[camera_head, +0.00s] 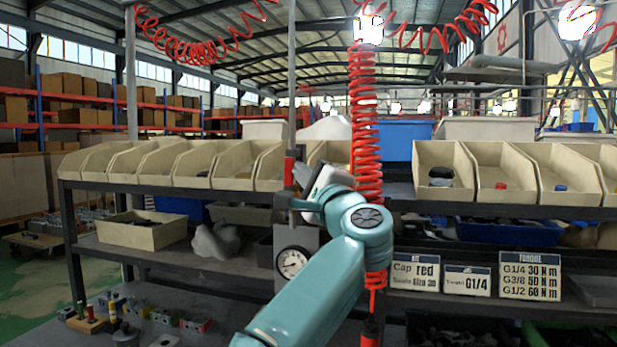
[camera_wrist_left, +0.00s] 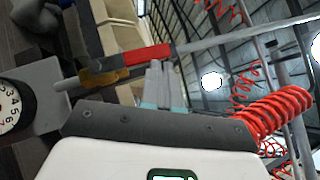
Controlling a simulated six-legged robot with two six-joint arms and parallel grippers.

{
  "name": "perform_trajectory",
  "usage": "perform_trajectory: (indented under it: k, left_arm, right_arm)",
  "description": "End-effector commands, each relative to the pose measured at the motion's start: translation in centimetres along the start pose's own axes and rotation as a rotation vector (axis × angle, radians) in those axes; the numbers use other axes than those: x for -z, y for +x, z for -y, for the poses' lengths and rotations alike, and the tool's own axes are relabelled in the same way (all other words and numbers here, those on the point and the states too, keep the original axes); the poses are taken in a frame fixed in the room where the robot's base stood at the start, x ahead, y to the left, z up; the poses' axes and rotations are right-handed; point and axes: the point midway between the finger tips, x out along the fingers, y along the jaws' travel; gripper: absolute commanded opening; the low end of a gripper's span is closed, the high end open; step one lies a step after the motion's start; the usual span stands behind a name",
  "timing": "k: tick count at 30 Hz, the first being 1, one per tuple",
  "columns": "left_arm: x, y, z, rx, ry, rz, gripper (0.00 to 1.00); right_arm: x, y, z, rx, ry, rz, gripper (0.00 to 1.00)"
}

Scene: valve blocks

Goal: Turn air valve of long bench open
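The air valve has a red handle (camera_head: 289,171) that stands upright, roughly in line with the thin vertical pipe. In the left wrist view the red handle (camera_wrist_left: 146,55) lies beside a brass-coloured valve body (camera_wrist_left: 98,79). A round pressure gauge (camera_head: 292,262) sits below the valve on a grey block; it also shows in the left wrist view (camera_wrist_left: 10,108). My left gripper (camera_wrist_left: 165,72) has its grey fingers close together, with the tips right by the handle. I cannot tell whether they touch it. In the head view my wrist hides these fingers. My right gripper is not in view.
The long bench (camera_head: 130,190) carries a row of beige bins (camera_head: 440,170) on its upper shelf. A red coiled hose (camera_head: 365,120) hangs just right of my left wrist. Small signs (camera_head: 530,276) and a blue bin (camera_head: 510,232) stand on the right.

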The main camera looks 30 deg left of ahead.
Motion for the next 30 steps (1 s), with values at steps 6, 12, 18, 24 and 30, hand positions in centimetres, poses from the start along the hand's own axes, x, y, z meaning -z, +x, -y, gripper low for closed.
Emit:
perform_trajectory:
  k: [6,12,18,24,30]
  left_arm:
    - [-0.2,0.2,0.0,0.000,0.001,0.001,0.00]
    - [-0.2,0.2,0.0,0.000,0.002,0.001,0.00]
    - [-0.2,0.2,0.0,0.000,0.002,0.001,0.00]
    - [-0.1,-0.9,-0.3,0.001,0.001,0.000,0.00]
    - [0.1,-5.5,-0.7,0.004,-0.002,-0.004,0.00]
  right_arm:
    - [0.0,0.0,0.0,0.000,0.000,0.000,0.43]
    - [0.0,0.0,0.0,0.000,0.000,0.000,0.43]
    - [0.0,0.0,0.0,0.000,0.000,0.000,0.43]
    - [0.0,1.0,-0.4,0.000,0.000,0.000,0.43]
    - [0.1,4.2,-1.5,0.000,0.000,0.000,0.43]
